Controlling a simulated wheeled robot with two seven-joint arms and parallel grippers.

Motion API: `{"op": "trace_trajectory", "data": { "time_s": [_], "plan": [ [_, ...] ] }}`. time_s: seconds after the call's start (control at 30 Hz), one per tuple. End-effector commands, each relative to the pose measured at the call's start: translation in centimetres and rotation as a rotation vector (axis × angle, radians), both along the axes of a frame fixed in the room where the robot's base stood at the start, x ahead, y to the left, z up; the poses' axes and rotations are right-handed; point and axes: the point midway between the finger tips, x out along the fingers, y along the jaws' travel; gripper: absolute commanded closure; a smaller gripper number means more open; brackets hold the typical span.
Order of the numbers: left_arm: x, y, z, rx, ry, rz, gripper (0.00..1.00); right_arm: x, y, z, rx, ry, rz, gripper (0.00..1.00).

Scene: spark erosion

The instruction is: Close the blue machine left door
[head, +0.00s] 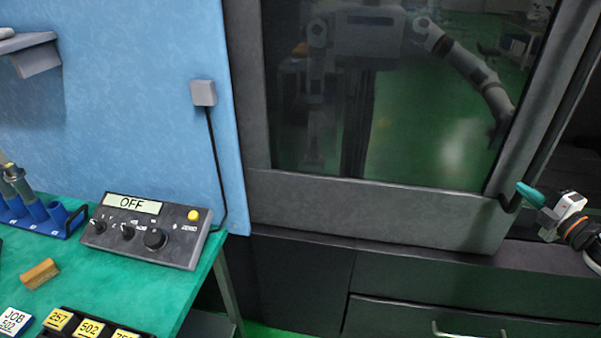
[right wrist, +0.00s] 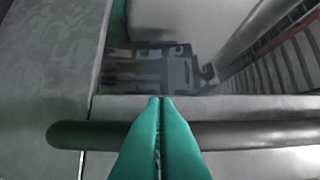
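The machine's door (head: 370,205) has a grey frame around a large dark window and fills the middle of the head view. A dark opening (head: 575,150) shows to the right of the door's right edge. A dark bar handle (head: 510,204) is at the door's lower right; it crosses the right wrist view as a horizontal bar (right wrist: 255,135). My right gripper (head: 530,195) is at this handle. Its green fingers (right wrist: 160,100) are together and cover part of the bar, with nothing visible between them. Whether they touch the bar is unclear. My left gripper is not in view.
A blue panel (head: 120,100) with a cabled grey box (head: 203,93) is left of the door. A green table (head: 140,290) at lower left carries a control box (head: 148,230) reading OFF, a brush (head: 39,273) and labelled blocks (head: 90,327). Drawers (head: 470,285) are below the door.

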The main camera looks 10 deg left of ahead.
Motion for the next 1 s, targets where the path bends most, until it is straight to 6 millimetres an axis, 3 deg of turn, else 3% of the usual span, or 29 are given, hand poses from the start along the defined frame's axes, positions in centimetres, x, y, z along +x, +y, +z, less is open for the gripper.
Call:
{"op": "trace_trajectory", "data": {
  "time_s": [0.1,0.3,0.77,1.0],
  "plan": [
    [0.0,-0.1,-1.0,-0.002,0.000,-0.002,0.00,0.1,-2.0,-0.1,0.000,-0.004,-0.003,1.00],
    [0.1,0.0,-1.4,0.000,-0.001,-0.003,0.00,0.0,-3.5,-0.1,0.001,-0.002,0.004,1.00],
    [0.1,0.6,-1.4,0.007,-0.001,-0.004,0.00,-0.1,-3.9,-0.1,-0.001,0.002,0.003,1.00],
    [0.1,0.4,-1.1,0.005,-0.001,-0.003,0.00,0.1,-3.0,-0.1,0.000,0.002,0.006,1.00]
  ]
}}
